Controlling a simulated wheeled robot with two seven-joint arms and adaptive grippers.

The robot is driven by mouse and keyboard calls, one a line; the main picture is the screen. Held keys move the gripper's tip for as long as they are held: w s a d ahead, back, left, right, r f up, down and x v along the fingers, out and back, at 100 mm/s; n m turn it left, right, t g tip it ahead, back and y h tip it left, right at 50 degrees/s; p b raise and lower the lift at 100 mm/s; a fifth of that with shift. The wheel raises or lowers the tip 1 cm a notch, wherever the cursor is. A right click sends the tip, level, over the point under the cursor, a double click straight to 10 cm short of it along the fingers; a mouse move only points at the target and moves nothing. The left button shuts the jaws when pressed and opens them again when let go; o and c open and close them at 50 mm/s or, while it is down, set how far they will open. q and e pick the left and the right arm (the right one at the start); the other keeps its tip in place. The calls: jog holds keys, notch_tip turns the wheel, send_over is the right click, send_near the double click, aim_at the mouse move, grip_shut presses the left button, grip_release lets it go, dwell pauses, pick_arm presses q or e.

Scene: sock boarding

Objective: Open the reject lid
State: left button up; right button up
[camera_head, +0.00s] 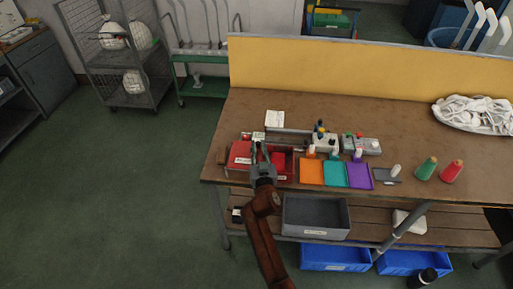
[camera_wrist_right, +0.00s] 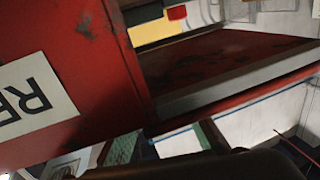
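The red reject box (camera_head: 285,164) stands at the left end of the workbench, its dark inside partly showing on the right. A brighter red panel (camera_head: 238,153) with a white label, which looks like the lid, lies to the left of that opening. A brown piece (camera_head: 222,156) sits at its left end. In the right wrist view the red panel (camera_wrist_right: 85,45) with a label reading "RE" is very close. My right gripper (camera_head: 259,152) is over the box, between panel and opening. Its fingers are too small to judge, and contact is unclear. My left gripper is out of view.
Orange (camera_head: 312,172), teal (camera_head: 334,174) and purple (camera_head: 359,175) trays lie right of the box. Small devices (camera_head: 324,142) stand behind them. A grey bin (camera_head: 316,217) is below the front edge.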

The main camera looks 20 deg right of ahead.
jog(key=o, duration=0.3)
jog(key=shift+o, duration=0.3)
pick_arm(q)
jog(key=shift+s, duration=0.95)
pick_arm(e)
notch_tip(320, 180, up, 10)
jog(key=shift+w+a, duration=0.1)
jog(key=shift+a, duration=0.05)
